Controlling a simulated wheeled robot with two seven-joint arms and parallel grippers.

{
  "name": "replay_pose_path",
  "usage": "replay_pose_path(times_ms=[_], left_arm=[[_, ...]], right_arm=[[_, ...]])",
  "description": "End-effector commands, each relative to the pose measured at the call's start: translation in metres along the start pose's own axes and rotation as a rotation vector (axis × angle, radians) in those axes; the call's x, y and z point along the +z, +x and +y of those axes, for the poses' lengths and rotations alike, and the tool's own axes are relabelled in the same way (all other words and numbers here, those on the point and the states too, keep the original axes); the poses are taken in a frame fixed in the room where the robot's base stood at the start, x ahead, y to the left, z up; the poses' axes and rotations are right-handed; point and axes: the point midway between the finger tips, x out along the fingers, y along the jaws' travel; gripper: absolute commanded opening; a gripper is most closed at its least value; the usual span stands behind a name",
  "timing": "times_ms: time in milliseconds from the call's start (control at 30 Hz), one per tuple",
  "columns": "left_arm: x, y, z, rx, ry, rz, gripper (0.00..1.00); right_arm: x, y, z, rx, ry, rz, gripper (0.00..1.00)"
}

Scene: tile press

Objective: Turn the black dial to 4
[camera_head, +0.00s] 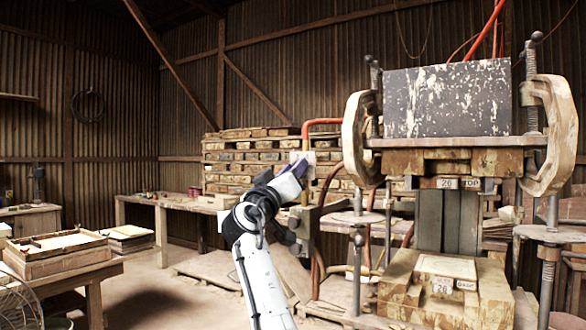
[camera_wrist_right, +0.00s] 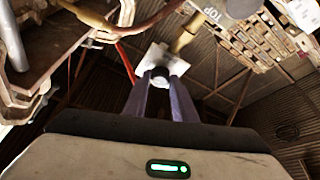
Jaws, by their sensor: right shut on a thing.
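In the head view my right gripper (camera_head: 297,168) is raised at the left side of the press, up against a small pale control box (camera_head: 307,157). In the right wrist view my right gripper (camera_wrist_right: 161,82) has its two purple fingers closed around the small black dial (camera_wrist_right: 160,73), which sits on a white plate (camera_wrist_right: 152,57). The fingers cover the dial's sides, and I cannot read any numbers or a pointer. In the head view the dial is hidden behind the gripper. My left gripper is in neither view.
The tile press, with a dark speckled block (camera_head: 447,98) on top and a wooden mould (camera_head: 440,290) below, stands on the right. An orange hose (camera_head: 322,121) runs just above the box. A workbench (camera_head: 170,200) is behind; the floor to the left is partly open.

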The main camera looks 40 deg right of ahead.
Motion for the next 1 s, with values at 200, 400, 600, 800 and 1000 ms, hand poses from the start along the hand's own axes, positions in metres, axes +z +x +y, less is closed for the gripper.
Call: replay_pose_path(times_ms=[200, 400, 600, 800, 1000], left_arm=[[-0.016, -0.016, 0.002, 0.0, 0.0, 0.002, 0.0], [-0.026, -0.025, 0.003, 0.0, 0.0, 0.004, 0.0], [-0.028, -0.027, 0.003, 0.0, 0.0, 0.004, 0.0], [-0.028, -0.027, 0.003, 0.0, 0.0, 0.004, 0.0], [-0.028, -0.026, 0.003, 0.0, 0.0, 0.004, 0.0]], right_arm=[[-0.003, 0.002, 0.004, -0.078, -0.188, 0.004, 0.02], [-0.002, 0.001, 0.005, -0.149, -0.362, 0.011, 0.02], [-0.001, 0.001, 0.005, -0.211, -0.515, 0.016, 0.02], [-0.001, 0.001, 0.006, -0.259, -0.633, 0.019, 0.02], [-0.001, 0.001, 0.006, -0.289, -0.707, 0.021, 0.02]])
